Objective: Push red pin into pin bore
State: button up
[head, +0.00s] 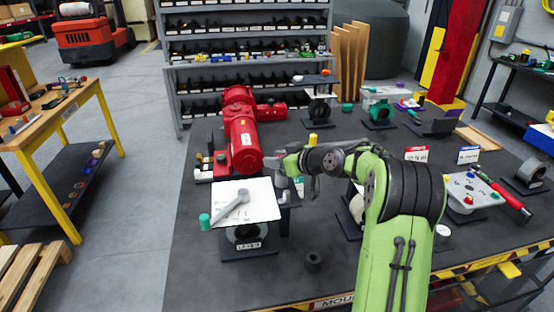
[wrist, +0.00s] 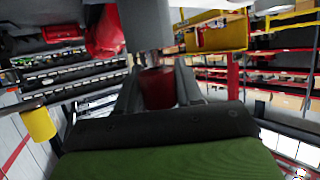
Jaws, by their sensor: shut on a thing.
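My gripper (head: 281,164) is at the left end of the green arm, in the middle of the head view, beside the large red actuator (head: 243,135). In the wrist view my gripper (wrist: 158,85) is shut on the red pin (wrist: 157,89), which stands between its two dark fingers. A grey block (wrist: 146,24) is close beyond the pin and hides its far end. I cannot tell whether the pin touches it. The pin is too small or hidden to make out in the head view. The pin bore is not distinguishable in either view.
A white plate with a grey lever (head: 234,207) and teal knob lies on a stand just below my gripper. A yellow cylinder (head: 312,140) stands close behind the wrist and shows in the wrist view (wrist: 38,123).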

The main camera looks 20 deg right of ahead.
jog(key=shift+f+b, duration=0.7)
jog(key=shift+f, duration=0.1)
jog(key=o, duration=1.2)
jog(key=shift+r, duration=0.1)
jog(key=v, duration=1.6)
jog(key=shift+w+a, duration=0.1)
